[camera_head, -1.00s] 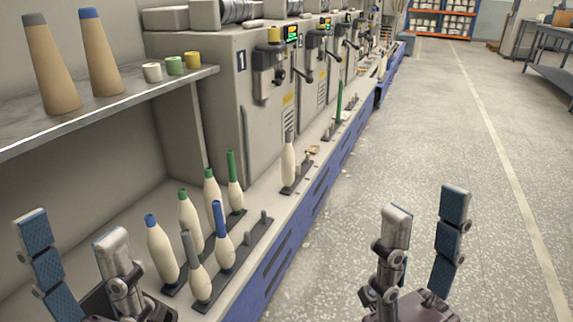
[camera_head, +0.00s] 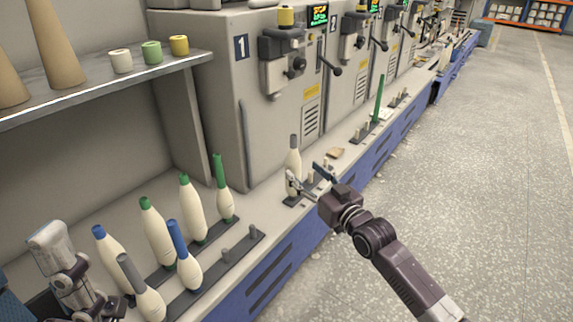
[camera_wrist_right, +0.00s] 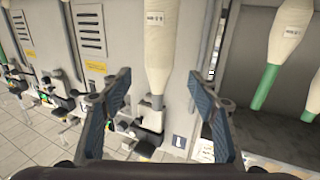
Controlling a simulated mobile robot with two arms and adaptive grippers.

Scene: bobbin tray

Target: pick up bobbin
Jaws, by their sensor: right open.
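A cream bobbin with a grey top (camera_head: 293,157) stands upright on a small dark peg strip (camera_head: 297,197) in the head view. My right gripper (camera_head: 308,177) is open beside it, with its fingers near the lower body. In the right wrist view the grey-tipped bobbin (camera_wrist_right: 158,45) shows upside down between the open fingers of my right gripper (camera_wrist_right: 158,78). I cannot tell whether either finger touches it. My left gripper (camera_head: 33,270) is at the lower left, its fingers apart and partly cut off by the frame.
Several cream bobbins with blue, green and grey tops, such as a green-topped one (camera_head: 190,210), stand on longer strips at the left. Machines (camera_head: 225,95) rise behind the ledge. A shelf (camera_head: 110,85) holds cones and small spools. The floor (camera_head: 480,170) at right is clear.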

